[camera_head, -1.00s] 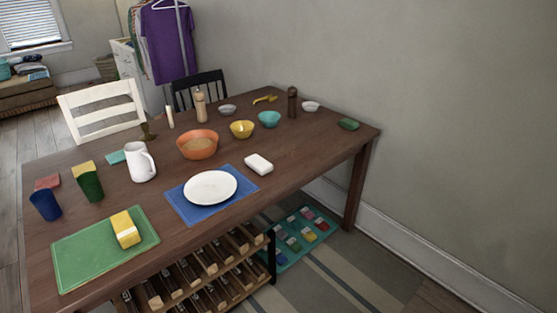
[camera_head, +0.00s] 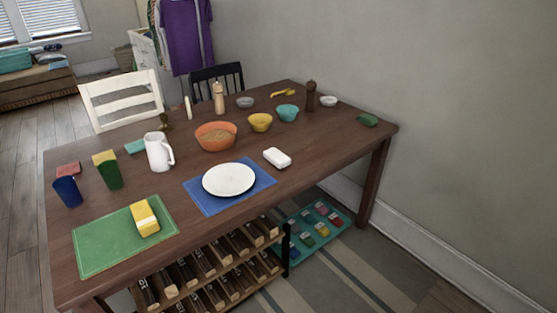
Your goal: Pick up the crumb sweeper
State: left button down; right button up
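A small white rounded block (camera_head: 277,157) lies on the brown wooden table (camera_head: 310,150), just right of the blue placemat (camera_head: 202,203) with the white plate (camera_head: 229,179). It may be the crumb sweeper, but I cannot tell for sure at this size. A flat green object (camera_head: 367,120) lies near the table's right corner, and a yellow item (camera_head: 284,92) lies near the back edge; I cannot tell what either is. Neither of my grippers is in view.
Orange (camera_head: 215,136), yellow (camera_head: 260,122) and teal (camera_head: 287,113) bowls stand behind the white block. A white pitcher (camera_head: 158,153) and a green mat (camera_head: 120,239) with a yellow block (camera_head: 145,218) are left. A bottle rack (camera_head: 215,272) and a teal tray (camera_head: 322,229) are below.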

aim_at(277, 158)
jog(key=i+l+z, duration=0.15)
jog(key=i+l, duration=0.25)
jog(key=i+l+z, duration=0.1)
jog(key=i+l, duration=0.2)
jog(key=i, duration=0.2)
